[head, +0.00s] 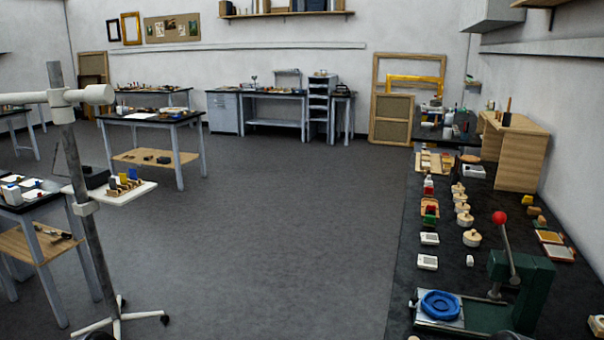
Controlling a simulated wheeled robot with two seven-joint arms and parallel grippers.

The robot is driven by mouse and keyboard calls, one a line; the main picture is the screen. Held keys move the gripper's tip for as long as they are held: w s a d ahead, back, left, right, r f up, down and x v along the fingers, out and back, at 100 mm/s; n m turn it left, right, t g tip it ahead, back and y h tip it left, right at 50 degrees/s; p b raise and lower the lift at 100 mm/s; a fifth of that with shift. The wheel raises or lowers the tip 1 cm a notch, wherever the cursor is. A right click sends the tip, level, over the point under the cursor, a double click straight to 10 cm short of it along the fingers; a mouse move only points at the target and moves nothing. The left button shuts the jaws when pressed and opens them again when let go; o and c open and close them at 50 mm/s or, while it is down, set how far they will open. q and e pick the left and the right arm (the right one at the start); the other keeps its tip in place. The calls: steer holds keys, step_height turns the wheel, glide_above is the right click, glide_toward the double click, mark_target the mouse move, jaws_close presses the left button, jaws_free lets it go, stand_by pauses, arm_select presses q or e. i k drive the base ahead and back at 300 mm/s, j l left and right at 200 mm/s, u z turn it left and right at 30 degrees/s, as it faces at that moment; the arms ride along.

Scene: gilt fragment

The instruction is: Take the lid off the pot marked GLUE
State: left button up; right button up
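Several small cream pots with lids stand in a row on the dark bench (410,262) at the right in the head view. The nearest pot (472,239) sits slightly apart from the others. Behind it are another pot (464,220) and more, up to the farthest pot (458,188). They look upright and lidded, with small knobs on top. Any markings are too small to read, so I cannot tell which one says GLUE.
A green press (530,290) with a red-knobbed lever stands at the bench's near end, beside a blue ring-shaped object (440,305). White boxes (428,262) lie left of the pots. A metal stand (85,200) rises at left. The grey floor (270,230) between is clear.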

mark_target(472, 235)
steer(key=i+j, duration=0.15)
steer(key=i, duration=0.8)
steer(key=i+j, duration=0.15)
steer(key=i, duration=0.8)
steer(key=i+j, duration=0.1)
steer(key=i, duration=0.8)
steer(key=i+z, duration=0.25)
steer(key=k+z, duration=0.1)
steer(key=z, duration=1.75)
